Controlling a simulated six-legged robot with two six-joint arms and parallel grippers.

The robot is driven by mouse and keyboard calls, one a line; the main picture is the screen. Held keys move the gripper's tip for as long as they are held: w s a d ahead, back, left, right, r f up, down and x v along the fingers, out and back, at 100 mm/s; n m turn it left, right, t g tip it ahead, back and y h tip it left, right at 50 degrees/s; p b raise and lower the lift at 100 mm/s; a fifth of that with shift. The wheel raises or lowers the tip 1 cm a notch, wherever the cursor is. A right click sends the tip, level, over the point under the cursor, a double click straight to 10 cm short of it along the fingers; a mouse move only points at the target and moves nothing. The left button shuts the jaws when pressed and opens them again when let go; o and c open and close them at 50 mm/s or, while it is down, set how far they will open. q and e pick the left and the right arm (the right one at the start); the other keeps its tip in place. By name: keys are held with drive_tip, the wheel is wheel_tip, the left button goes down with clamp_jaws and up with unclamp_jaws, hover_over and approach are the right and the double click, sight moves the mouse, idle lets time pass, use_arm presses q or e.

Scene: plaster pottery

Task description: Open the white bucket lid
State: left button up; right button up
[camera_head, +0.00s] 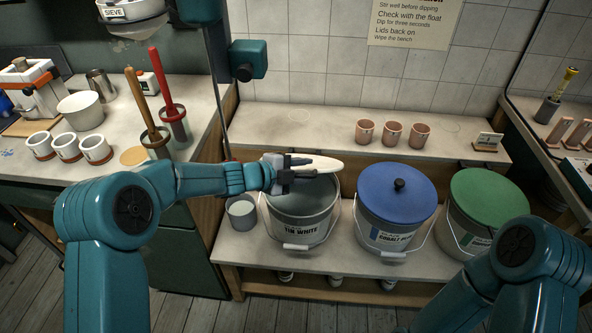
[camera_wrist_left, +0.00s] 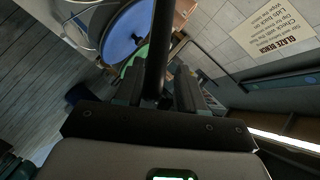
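The white bucket (camera_head: 303,229), labelled TIN WHITE, stands on the low bench with its dark inside showing and its wire handle hanging in front. Its white lid (camera_head: 325,162) is off the rim, tilted above the back of the bucket. My left gripper (camera_head: 291,172) is at the lid's left part, over the bucket mouth, and appears shut on it. The gripper hides the place of contact. In the left wrist view a dark upright strip (camera_wrist_left: 158,45) stands between the fingers, probably the lid edge-on. My right gripper is outside the head view.
A blue-lidded bucket (camera_head: 394,193) and a green-lidded bucket (camera_head: 488,202) stand to the right. A small grey pot (camera_head: 241,211) is at the left. Three pink cups (camera_head: 392,133) stand on the back ledge, which has free room left of them.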

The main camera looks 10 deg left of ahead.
use_arm(q)
drive_tip(key=v, duration=1.6)
drive_tip(key=shift+a, duration=0.15)
